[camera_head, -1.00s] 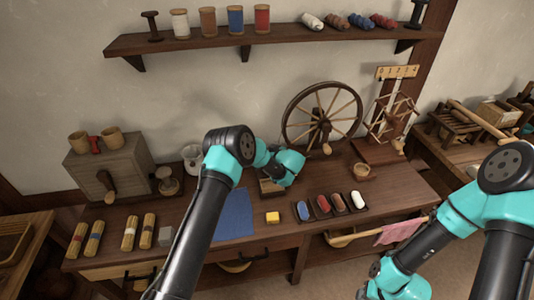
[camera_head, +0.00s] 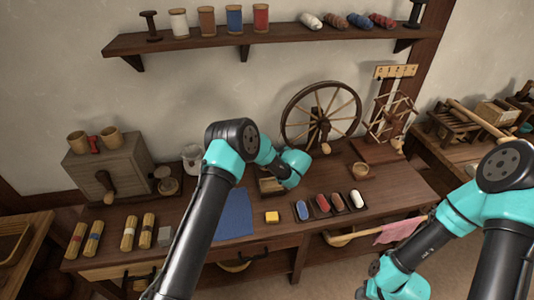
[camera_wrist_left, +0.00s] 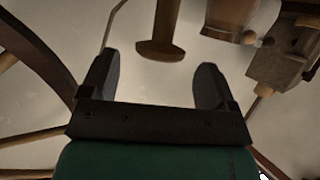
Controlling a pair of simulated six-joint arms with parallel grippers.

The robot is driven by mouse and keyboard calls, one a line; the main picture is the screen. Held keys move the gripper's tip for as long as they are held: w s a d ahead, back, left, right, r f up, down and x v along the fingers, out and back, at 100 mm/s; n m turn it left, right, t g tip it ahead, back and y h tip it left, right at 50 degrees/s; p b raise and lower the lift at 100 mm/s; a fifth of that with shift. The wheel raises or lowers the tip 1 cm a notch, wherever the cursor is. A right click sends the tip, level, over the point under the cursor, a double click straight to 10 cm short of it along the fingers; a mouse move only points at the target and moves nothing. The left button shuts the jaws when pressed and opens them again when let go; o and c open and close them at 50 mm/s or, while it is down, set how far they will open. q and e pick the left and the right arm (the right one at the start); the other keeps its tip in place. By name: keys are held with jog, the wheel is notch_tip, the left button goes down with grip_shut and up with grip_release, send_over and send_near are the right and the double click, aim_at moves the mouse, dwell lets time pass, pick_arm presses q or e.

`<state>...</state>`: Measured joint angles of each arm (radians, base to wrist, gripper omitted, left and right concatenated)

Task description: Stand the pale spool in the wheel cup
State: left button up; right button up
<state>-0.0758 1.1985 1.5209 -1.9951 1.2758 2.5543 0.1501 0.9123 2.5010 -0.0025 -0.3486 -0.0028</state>
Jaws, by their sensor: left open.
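A spool (camera_wrist_left: 160,35), tan in the shade, shows in the left wrist view with its round flange towards me. It lies beyond my left gripper (camera_wrist_left: 156,68), in line with the gap between the fingers and apart from them. The fingers are open and empty. In the head view my left arm hides its gripper and the spool. The small wooden cup (camera_head: 361,171) stands on the bench right of the spinning wheel (camera_head: 321,117); its inside is too small to make out. My right gripper is out of view; only my right arm shows.
A blue cloth (camera_head: 235,213), a yellow block (camera_head: 272,217) and small trays of coloured shuttles (camera_head: 323,204) lie along the bench front. A grey box (camera_head: 108,165) stands at the left. A yarn winder (camera_head: 393,120) stands behind the cup. A shelf (camera_head: 245,41) hangs above.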

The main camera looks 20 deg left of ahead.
pick_arm(q)
jog(key=v, duration=0.8)
jog(key=shift+s+f, duration=0.1)
dwell(0.3)
